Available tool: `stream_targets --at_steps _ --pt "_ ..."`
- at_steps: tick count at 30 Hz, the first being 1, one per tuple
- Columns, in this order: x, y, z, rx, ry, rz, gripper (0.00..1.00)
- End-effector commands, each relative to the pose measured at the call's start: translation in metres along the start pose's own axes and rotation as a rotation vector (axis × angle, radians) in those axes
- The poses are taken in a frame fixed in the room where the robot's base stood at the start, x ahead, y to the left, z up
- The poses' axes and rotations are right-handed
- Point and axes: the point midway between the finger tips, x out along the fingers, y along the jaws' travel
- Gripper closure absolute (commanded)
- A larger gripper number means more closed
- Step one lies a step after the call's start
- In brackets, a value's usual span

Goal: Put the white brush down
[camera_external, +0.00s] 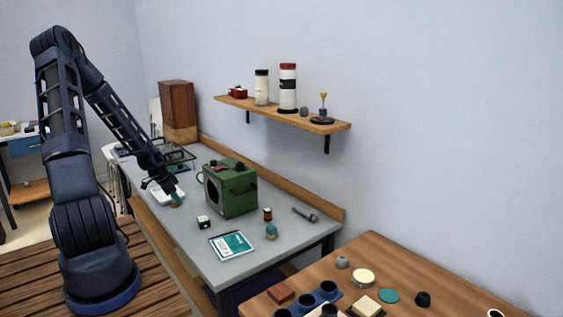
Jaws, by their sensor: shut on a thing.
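My gripper (170,188) is over the far left part of the grey workbench (205,240), pointing down. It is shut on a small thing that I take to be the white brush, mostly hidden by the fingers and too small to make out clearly. A pale white patch (158,195) shows right beside the fingers; I cannot tell whether it is part of the brush or a separate thing on the bench. A small teal and brown piece (175,201) shows just below the fingertips. I cannot tell whether it touches the bench.
A green box-shaped device (238,190) stands right of my gripper. A small dark cube (204,222), a teal booklet (232,245), a teal bottle (271,231) and a dark microphone-like tool (305,215) lie nearer. A wire rack (178,155) stands behind. Bare bench shows front left.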

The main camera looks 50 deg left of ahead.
Motion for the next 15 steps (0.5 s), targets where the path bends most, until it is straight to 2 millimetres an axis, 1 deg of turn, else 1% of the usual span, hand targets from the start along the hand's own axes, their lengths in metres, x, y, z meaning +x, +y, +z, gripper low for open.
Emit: stream_targets --at_steps 7,12,15 --pt "0.013 0.0 0.005 0.0 -0.001 0.001 0.98" --pt "0.034 0.001 0.014 -0.001 -0.001 0.002 0.98" --pt "0.041 0.0 0.017 -0.001 -0.001 0.001 0.98"
